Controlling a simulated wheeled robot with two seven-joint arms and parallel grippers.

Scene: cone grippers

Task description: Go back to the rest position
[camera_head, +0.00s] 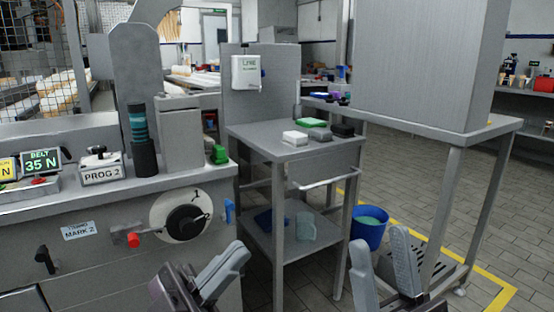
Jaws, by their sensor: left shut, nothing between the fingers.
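My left gripper (232,256) is in the lower middle, in front of the grey machine. Its two fingers lie together, tilted up to the right, with nothing between them. My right gripper (380,238) is at the bottom, right of centre. Its two fingers point up with a gap between them, and I see nothing in the gap. Both grippers are in the air, apart from the machine and the table. The rest of both arms is mostly out of view.
The grey machine (100,245) with a dial (183,216) fills the left. A metal table (262,132) holds several small blocks. A blue bucket (369,232) stands beside it. A large steel box (425,65) sits on a stand at right. Tiled floor is free at far right.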

